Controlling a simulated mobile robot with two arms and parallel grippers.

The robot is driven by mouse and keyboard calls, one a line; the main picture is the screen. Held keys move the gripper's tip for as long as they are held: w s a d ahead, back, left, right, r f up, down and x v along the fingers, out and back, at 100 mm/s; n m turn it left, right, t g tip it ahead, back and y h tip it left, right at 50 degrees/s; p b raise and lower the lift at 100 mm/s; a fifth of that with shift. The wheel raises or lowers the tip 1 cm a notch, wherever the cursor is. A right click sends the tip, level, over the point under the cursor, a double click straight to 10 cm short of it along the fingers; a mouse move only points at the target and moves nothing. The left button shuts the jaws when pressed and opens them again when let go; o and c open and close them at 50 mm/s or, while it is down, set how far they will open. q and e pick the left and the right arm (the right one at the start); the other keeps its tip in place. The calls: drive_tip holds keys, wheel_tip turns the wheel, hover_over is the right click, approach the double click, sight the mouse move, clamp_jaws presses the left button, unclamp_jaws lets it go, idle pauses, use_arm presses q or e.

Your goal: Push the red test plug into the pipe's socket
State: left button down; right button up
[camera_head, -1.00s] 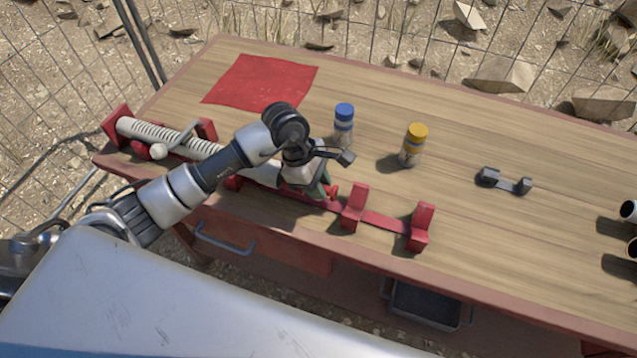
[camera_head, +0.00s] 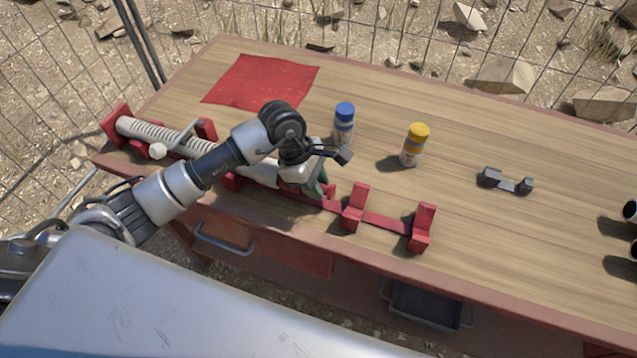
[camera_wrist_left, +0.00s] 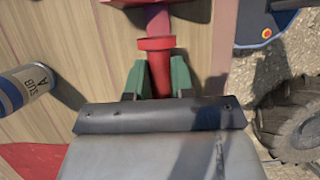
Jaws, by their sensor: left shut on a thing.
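The red test plug (camera_wrist_left: 157,68) is between the green fingers of my left gripper (camera_wrist_left: 157,82) in the left wrist view. My left gripper (camera_head: 322,187) is shut on it, low over the red rail at the table's front edge in the head view. The pipe (camera_head: 150,134) is pale and ribbed and lies in a red holder at the left. My left arm covers part of the pipe, and its whitish right end (camera_head: 262,173) shows just left of the gripper. I cannot tell whether plug and socket touch.
Two red uprights (camera_head: 355,208) (camera_head: 422,229) stand on the rail right of the gripper. A blue-capped bottle (camera_head: 344,124) and a yellow-capped bottle (camera_head: 413,146) stand behind. A grey bracket (camera_head: 505,182) and a red cloth (camera_head: 262,82) lie farther off.

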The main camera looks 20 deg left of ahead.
use_arm(q)
drive_tip(key=shift+a, duration=0.45)
drive_tip(key=shift+a, duration=0.1)
drive_tip(key=shift+w+a+b, duration=0.1)
drive_tip(key=shift+a+b, duration=0.55)
drive_tip(key=shift+a, duration=1.2)
drive_tip(key=c, duration=0.9)
unclamp_jaws()
drive_tip(key=shift+r, duration=0.1)
